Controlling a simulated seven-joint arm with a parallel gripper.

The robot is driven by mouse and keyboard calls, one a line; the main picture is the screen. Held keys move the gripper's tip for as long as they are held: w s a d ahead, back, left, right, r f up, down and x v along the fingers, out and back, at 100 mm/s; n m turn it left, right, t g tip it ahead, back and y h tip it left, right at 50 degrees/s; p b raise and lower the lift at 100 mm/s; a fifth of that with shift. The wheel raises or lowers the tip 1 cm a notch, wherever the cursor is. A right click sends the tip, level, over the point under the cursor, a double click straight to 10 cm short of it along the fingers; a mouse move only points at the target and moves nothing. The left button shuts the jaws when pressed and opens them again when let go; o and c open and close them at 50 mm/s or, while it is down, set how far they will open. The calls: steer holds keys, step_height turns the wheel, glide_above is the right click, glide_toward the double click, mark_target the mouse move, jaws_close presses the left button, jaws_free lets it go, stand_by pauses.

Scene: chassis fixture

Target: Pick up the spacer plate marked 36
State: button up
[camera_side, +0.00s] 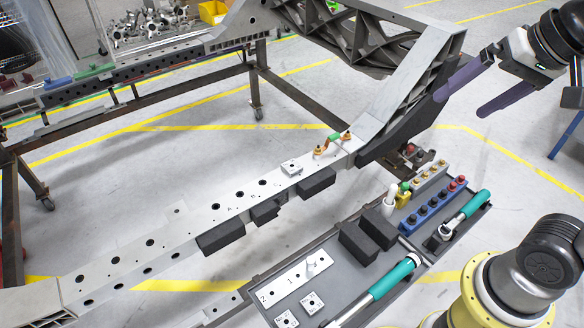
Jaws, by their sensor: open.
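Two small square light plates lie in the front of the grey tray, one at the left (286,321) and one to its right (312,303). Each has a dark hole and small lettering, too small to read surely, so I cannot tell which is marked 36. A similar small plate (291,167) sits on the long metal beam (218,214). My gripper (462,105) is at the upper right, its two purple fingers spread apart and empty. It is high and well away from the tray plates.
The tray (334,262) also holds a long light plate (290,281) with a white peg, black blocks (358,242), a teal-handled tool (390,279), another teal-handled tool (474,203) and a blue rack (434,205). Orange-topped fittings (320,151) stand on the beam beside the large angled frame (405,90).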

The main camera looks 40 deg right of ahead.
steer(key=w+r+m, duration=0.4)
steer(key=w, duration=0.5)
steer(key=m+g, duration=0.5)
steer(key=m, duration=0.1)
glide_above(292, 166)
step_height(292, 166, down, 21)
steer(key=shift+g, duration=0.6)
steer(key=f, duration=1.6)
steer(key=shift+a+f, duration=0.25)
steer(key=shift+d+f, duration=0.15)
steer(key=shift+f, duration=1.25)
steer(key=shift+d+f, duration=0.1)
steer(key=shift+f, duration=1.3)
steer(key=shift+c, duration=0.3)
